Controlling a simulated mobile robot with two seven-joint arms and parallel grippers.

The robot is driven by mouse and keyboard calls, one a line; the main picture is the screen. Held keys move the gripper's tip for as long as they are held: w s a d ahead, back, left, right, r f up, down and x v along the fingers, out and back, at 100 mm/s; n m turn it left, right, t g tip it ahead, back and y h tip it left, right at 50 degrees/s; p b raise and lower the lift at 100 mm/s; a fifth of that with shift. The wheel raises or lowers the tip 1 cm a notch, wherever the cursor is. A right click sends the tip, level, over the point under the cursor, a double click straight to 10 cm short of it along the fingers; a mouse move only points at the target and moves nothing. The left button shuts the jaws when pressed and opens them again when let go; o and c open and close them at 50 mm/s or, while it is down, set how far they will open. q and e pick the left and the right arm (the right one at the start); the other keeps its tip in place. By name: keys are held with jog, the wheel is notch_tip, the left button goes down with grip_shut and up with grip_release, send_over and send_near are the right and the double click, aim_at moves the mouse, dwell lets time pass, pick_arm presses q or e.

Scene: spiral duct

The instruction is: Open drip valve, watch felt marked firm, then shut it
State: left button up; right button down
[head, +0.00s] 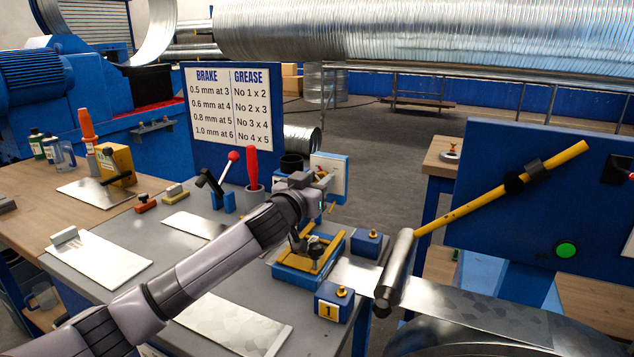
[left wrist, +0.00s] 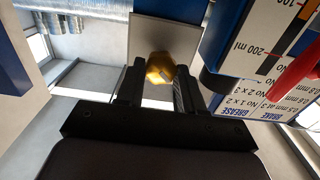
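My left gripper (head: 322,196) is at the far edge of the grey bench, beside a small blue-and-white panel (head: 334,178). In the left wrist view its two black fingers (left wrist: 160,84) stand either side of a yellow brass-like knob (left wrist: 160,67), which fills the gap between the fingertips. The knob sits in front of a grey plate (left wrist: 165,30) on a blue part. A white scale (left wrist: 258,40) marked 100 and 200 ml stands beside it. No felt marked firm is readable. My right gripper is out of view.
A blue fixture with yellow bars (head: 309,260) lies below my left arm. Blue blocks with brass knobs (head: 333,303) (head: 369,244) stand nearby. A steel roller (head: 394,275) and a yellow lever (head: 500,190) are to the right. Loose metal sheets lie on the bench.

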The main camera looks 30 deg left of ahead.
pick_arm(q)
jog(key=shift+m, duration=0.3)
jog(key=shift+m+p, duration=0.5)
jog(key=shift+p, duration=0.15)
jog(key=m+p, duration=0.1)
jog(key=m, duration=0.1)
jog(key=shift+m+p, duration=0.3)
jog(key=shift+d+f+m+p, duration=0.15)
jog(key=shift+m+p, duration=1.45)
jog(key=shift+m, duration=1.8)
jog(key=o, duration=1.1)
jog(key=shift+c, duration=0.2)
